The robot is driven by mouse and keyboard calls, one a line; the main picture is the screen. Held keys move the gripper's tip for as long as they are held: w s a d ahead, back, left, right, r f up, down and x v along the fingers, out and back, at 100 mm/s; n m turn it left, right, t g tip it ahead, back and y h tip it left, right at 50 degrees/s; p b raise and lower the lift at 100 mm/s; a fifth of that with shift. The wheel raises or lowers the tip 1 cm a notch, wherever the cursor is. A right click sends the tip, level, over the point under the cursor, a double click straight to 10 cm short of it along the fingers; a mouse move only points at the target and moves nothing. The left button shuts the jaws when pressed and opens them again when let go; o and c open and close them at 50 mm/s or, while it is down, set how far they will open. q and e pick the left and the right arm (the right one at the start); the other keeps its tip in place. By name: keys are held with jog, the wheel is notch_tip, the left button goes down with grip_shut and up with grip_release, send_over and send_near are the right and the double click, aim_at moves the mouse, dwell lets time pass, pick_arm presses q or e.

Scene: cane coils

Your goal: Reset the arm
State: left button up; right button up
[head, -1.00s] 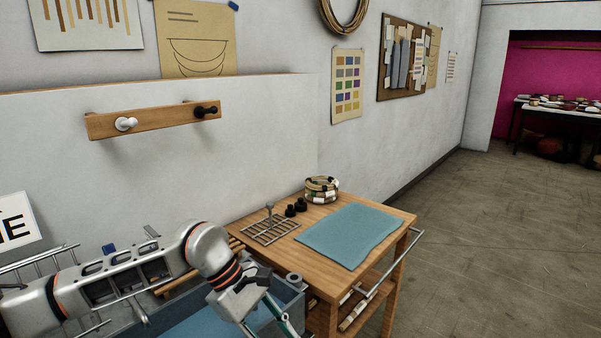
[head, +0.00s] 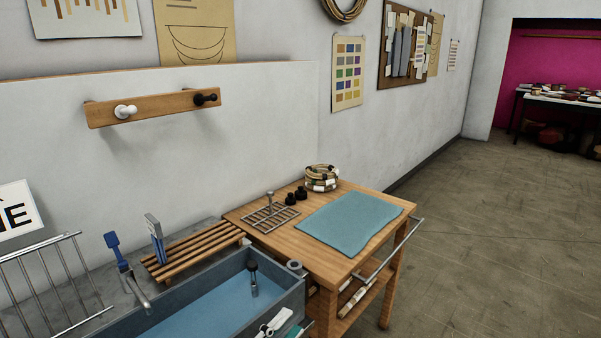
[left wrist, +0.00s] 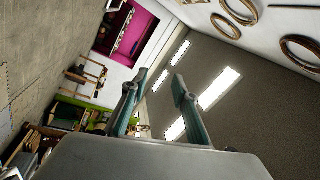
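That view is tilted and shows ceiling lights, wall and floor behind the fingers. The rest of the left arm is out of the head view. My right gripper is not in view.
A wooden cart (head: 290,245) holds a cane coil (head: 322,178), a blue mat (head: 350,223) and a metal rack (head: 270,215). A slatted wooden rack (head: 195,250) lies behind the basin. A peg rail (head: 155,107) is on the wall. Floor to the right is clear.

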pick_arm(q)
jog(key=s+a+f+n+y, duration=0.2)
jog(key=a+f+n+y, duration=0.25)
jog(key=f, duration=0.25)
jog(key=s+a+f+n+y, duration=0.3)
jog(key=a+f+n, duration=0.3)
jog(key=f, duration=0.2)
jog(key=s+a+f+n+g+y, duration=0.3)
jog(key=s+a+f+n+g, duration=0.2)
jog(key=s+f, duration=0.7)
jog(key=a+n, duration=0.2)
jog(key=a, duration=0.1)
jog(key=shift+f, duration=0.15)
